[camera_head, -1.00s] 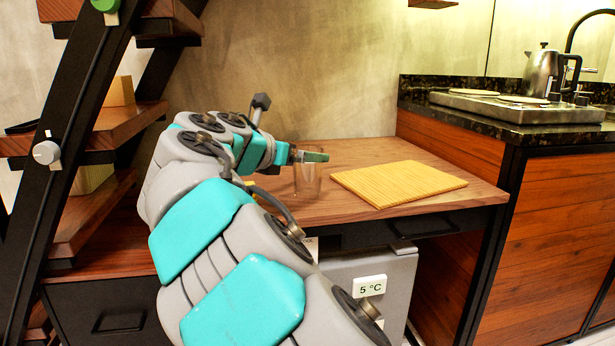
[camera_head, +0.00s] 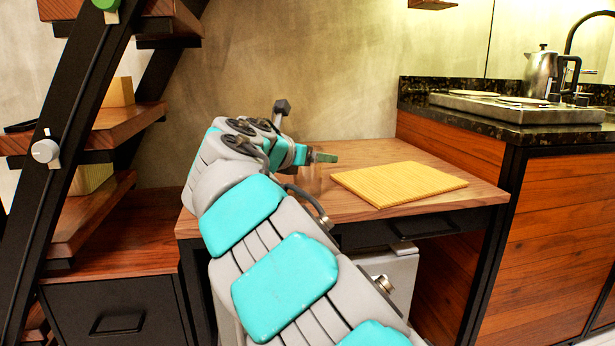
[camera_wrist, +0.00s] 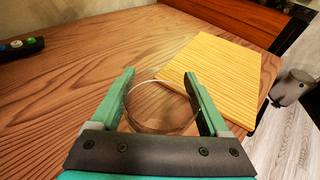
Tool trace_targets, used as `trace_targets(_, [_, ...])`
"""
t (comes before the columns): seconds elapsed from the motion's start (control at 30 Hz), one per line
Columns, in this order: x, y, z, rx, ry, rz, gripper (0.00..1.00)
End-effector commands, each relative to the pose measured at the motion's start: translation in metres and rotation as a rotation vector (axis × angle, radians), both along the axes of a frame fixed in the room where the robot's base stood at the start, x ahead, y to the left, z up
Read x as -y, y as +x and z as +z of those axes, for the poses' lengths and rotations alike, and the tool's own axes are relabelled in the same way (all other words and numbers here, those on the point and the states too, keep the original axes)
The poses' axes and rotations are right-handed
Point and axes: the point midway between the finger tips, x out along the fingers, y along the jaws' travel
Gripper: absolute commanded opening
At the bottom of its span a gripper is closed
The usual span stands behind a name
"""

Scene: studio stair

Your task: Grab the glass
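The glass is a clear, empty tumbler standing on the wooden desk; in the wrist view its round rim (camera_wrist: 160,128) lies between my two green fingers. In the head view it is faint and partly hidden by my gripper (camera_head: 322,157). My gripper (camera_wrist: 159,76) is open, with one finger on each side of the glass. I cannot tell whether either finger touches it.
A yellow ribbed board (camera_head: 398,184) lies on the desk (camera_head: 385,152) to the right of the glass. A dark remote-like device with coloured buttons (camera_wrist: 20,46) lies at the far left in the wrist view. A stair frame (camera_head: 75,120) stands at the left.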

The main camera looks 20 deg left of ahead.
Motion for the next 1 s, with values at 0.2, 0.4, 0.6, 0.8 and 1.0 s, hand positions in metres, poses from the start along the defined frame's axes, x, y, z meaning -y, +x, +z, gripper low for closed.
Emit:
trace_targets(0.2, [-0.0002, -0.0001, -0.0001, 0.0, 0.0, 0.0, 0.49])
trace_targets(0.4, [-0.0002, 0.0, -0.0003, 0.0, 0.0, 0.0, 0.27])
trace_targets(0.6, [-0.0002, 0.0, 0.0, 0.0, 0.0, 0.001, 0.08])
trace_targets(0.8, [-0.0002, -0.0001, 0.0003, 0.0, 0.0, 0.0, 0.08])
trace_targets(1.0, [0.0003, -0.0012, 0.0073, 0.001, -0.001, 0.0, 0.08])
